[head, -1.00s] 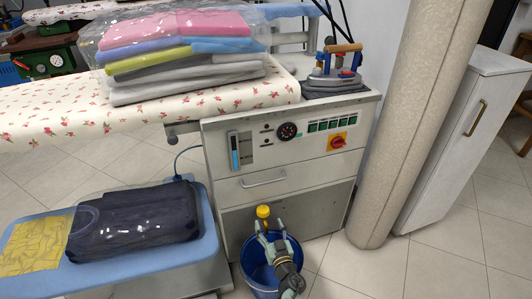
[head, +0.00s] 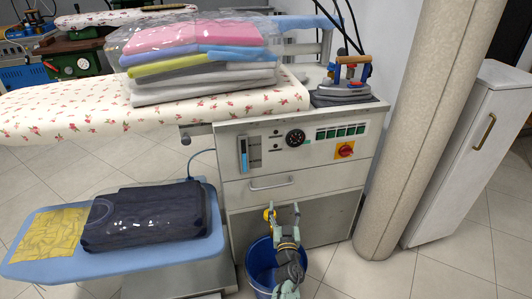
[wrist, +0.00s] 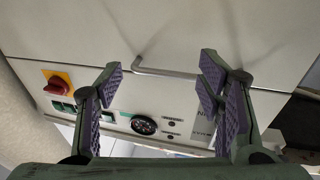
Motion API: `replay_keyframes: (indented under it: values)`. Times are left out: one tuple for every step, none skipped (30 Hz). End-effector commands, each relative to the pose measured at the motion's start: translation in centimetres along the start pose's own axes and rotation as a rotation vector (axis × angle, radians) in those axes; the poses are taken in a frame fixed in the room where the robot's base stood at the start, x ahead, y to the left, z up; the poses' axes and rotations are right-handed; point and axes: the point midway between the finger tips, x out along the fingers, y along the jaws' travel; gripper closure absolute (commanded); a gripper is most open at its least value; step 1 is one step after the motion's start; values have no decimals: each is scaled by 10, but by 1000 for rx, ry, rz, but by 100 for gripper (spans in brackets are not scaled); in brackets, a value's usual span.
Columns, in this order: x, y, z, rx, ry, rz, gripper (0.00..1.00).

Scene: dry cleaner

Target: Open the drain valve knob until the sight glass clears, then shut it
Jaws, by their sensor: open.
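The yellow drain valve knob (head: 266,214) is on the lower front of the white ironing cabinet (head: 232,192), above the blue bucket (head: 259,262). My gripper (head: 285,208) is open and empty. In the head view its left finger overlaps the knob's right side; I cannot tell whether they touch. The sight glass (head: 243,154) is the upright strip at the panel's left, with blue in its lower part. In the wrist view my open gripper (wrist: 160,68) faces the cabinet front, with the drawer handle (wrist: 160,70) showing between its fingers. The knob does not show there.
The panel has a round gauge (head: 295,137) and a red-yellow switch (head: 344,150). The iron (head: 345,84) stands on top, beside folded clothes (head: 200,60). A blue-edged shelf (head: 40,262) juts out at left. A thick column (head: 405,140) stands close at right.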

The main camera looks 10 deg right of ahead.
Motion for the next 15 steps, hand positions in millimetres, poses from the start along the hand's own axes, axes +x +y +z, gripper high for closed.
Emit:
replay_keyframes:
  values:
    - [5, 0, -11, -4, 11, 14, 39]
    - [7, 1, -16, -5, 15, 24, 39]
    - [10, 2, -24, -9, 20, 36, 39]
    - [12, 2, -29, -10, 25, 44, 39]
    - [15, 2, -34, -11, 28, 53, 39]
    - [18, 3, -42, -14, 33, 64, 39]
    - [20, 3, -47, -13, 36, 73, 39]
    - [22, 3, -54, -14, 41, 82, 39]
    - [24, 3, -62, -15, 45, 94, 39]
    - [26, 3, -68, -15, 47, 104, 39]
    - [28, 3, -73, -16, 49, 111, 39]
    - [30, 2, -81, -14, 52, 122, 39]
    - [32, 2, -87, -14, 53, 130, 39]
    - [34, 2, -93, -14, 55, 137, 39]
    - [35, 1, -100, -12, 56, 147, 39]
